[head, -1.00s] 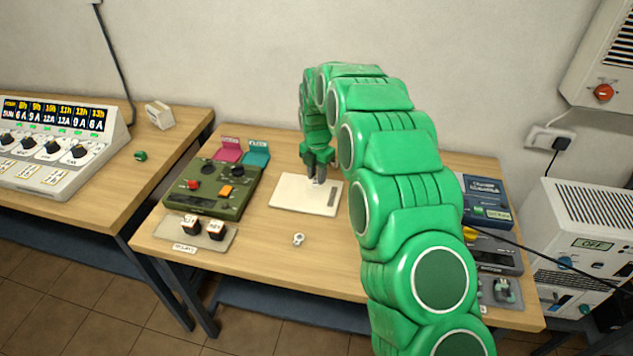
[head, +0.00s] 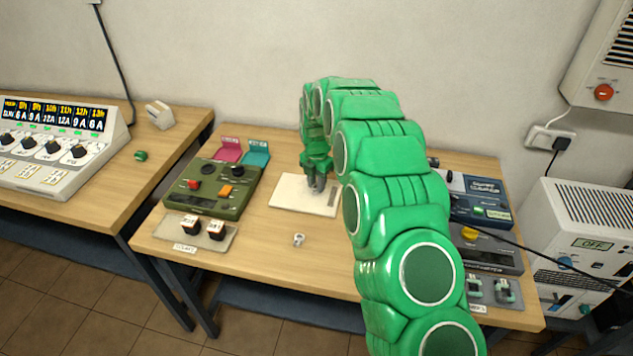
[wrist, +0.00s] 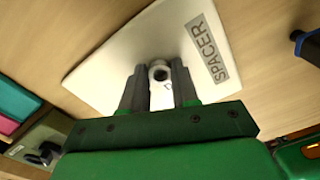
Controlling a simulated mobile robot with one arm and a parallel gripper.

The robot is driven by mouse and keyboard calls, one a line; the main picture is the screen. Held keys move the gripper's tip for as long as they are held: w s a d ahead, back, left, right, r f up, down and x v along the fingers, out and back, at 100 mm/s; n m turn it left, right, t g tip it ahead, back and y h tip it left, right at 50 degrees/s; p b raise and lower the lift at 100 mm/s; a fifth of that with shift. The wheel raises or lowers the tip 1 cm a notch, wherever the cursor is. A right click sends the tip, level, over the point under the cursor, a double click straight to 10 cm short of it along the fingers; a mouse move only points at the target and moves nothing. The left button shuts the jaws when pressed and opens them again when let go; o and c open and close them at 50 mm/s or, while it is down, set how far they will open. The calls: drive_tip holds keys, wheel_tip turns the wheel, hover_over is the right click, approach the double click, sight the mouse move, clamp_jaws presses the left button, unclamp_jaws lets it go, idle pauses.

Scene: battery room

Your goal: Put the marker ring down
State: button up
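A small white ring piece with a dark round hole, which I take to be the marker ring (wrist: 160,74), sits between the fingers of my gripper (wrist: 160,82) in the wrist view. Both fingers appear to be against its sides. It is over the white plate labelled SPACER (wrist: 110,62); I cannot tell whether it touches the plate.
A similar small white ring (head: 298,240) lies on the bare wood in front of the plate. A green control box (head: 212,190) stands left of it, with pink (head: 228,150) and teal (head: 256,153) holders behind. Blue and grey devices (head: 487,258) stand at the right.

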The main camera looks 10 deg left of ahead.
drive_tip(key=o, duration=0.4)
drive_tip(key=shift+r, duration=0.1)
wheel_tip(320, 180, up, 12)
idle(0.6)
drive_tip(key=shift+r, duration=0.1)
